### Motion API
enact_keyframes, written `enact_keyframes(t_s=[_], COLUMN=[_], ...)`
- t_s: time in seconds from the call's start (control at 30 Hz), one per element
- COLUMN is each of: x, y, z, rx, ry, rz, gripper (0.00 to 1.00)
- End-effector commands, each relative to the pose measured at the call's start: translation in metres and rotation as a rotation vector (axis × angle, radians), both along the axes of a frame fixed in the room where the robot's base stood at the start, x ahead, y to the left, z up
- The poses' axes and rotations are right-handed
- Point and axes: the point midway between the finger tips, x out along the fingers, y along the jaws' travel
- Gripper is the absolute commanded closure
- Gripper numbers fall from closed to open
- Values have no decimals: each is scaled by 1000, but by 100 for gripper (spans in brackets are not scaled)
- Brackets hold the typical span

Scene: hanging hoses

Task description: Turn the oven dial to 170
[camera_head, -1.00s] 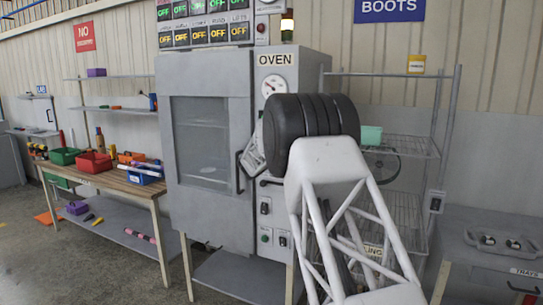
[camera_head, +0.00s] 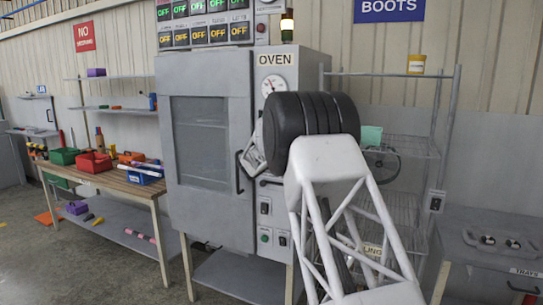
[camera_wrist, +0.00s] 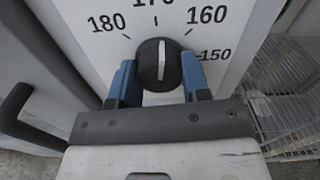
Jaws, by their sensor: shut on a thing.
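The oven dial (camera_wrist: 161,64) is a round black knob with a white pointer bar on a pale panel in the wrist view. The pointer stands almost straight up, toward the 170 mark (camera_wrist: 154,3), whose number is cut by the top edge. The numbers 180 and 160 flank it, with 150 at the right. My gripper (camera_wrist: 160,78) has its blue fingers on both sides of the knob and is shut on it. In the head view my arm hides the dial on the oven (camera_head: 212,215).
A round white gauge (camera_head: 272,85) sits above my arm on the oven. The oven's door handle (camera_head: 239,172) is just left of my wrist, and also shows in the wrist view (camera_wrist: 18,110). Switches (camera_head: 265,207) lie below. A wire rack (camera_head: 405,145) stands to the right.

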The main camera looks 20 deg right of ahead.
Motion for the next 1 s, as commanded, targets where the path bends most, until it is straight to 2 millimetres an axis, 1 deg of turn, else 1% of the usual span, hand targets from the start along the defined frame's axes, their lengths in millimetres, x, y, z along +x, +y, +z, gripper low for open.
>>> enact_keyframes(t_s=[0.3,0.77,0.8,0.97,1.0], x=[0,0,0,0,0], y=[0,0,0,0,0], z=[-1,-1,-1,-1,-1], rx=[-97,-112,-112,-111,-111], ry=[98,113,113,112,112], rz=[0,0,0,0,0], gripper=[80,80,55,31,31])
